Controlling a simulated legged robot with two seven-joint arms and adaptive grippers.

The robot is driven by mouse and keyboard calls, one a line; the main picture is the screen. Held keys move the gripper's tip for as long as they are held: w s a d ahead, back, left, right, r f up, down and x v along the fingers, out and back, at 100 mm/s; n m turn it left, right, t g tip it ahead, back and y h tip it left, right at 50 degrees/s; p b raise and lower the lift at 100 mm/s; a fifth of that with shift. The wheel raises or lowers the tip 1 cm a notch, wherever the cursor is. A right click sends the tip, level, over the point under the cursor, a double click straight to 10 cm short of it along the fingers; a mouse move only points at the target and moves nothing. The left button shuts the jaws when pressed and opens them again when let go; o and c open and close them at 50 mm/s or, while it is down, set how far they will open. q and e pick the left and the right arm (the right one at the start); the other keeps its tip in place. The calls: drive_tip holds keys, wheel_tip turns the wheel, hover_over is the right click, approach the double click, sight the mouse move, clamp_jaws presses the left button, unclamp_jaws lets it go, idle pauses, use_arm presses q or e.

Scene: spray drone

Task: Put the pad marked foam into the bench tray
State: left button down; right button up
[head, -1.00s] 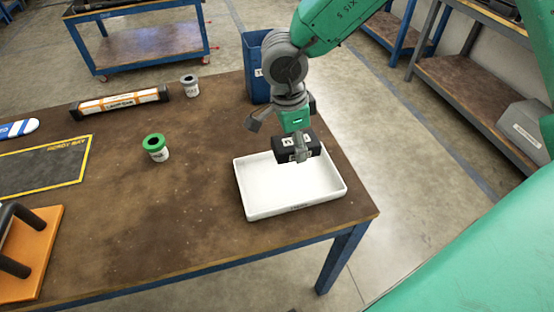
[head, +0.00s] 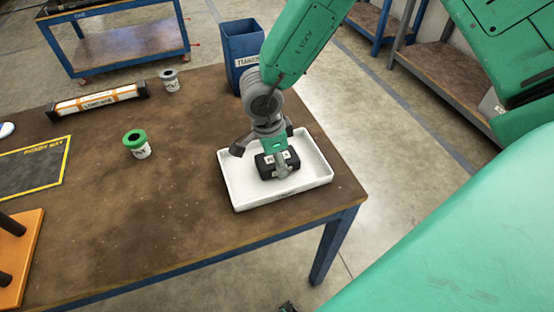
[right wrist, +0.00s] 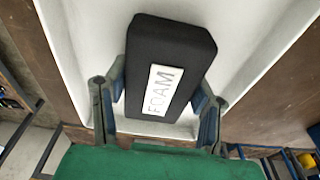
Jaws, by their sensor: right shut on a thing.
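The black foam pad (right wrist: 175,60) has a white label reading FOAM and fills the middle of the right wrist view. In the head view the pad (head: 266,168) is inside the outline of the white bench tray (head: 240,200). My right gripper (head: 278,168) is shut on the pad, with one finger on each side of it in the right wrist view (right wrist: 160,108). The pad is low over or on the tray floor; I cannot tell if it touches. The tray (right wrist: 270,20) shows around the pad. My left gripper is not in view.
A green-topped pot (head: 136,144), a grey-topped pot (head: 170,82) and a long orange-and-white labelled bar (head: 98,101) stand on the brown bench (head: 130,235). A marked mat (head: 35,170) and an orange stand (head: 18,260) are at left. A blue bin (head: 242,50) stands behind the bench.

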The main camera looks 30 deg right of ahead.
sight(268, 160)
drive_tip(key=shift+a, duration=0.35)
drive_tip(key=o, duration=0.6)
drive_tip(key=shift+a, duration=0.3)
drive_tip(key=shift+o, duration=0.8)
drive_tip(key=shift+a+r, duration=0.1)
drive_tip(key=shift+a, duration=0.15)
drive_tip(key=shift+d, duration=0.35)
drive_tip(key=shift+d+r, duration=0.15)
drive_tip(key=shift+d, duration=0.05)
wheel_tip(268, 160, up, 4)
drive_tip(key=shift+w+a+r+p, duration=0.1)
drive_tip(key=shift+w+r+p, duration=0.1)
drive_tip(key=shift+p, duration=0.3)
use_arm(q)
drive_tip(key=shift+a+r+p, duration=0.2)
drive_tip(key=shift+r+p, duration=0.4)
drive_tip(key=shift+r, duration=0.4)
use_arm(e)
wheel_tip(268, 160, up, 7)
drive_tip(key=a, duration=0.1)
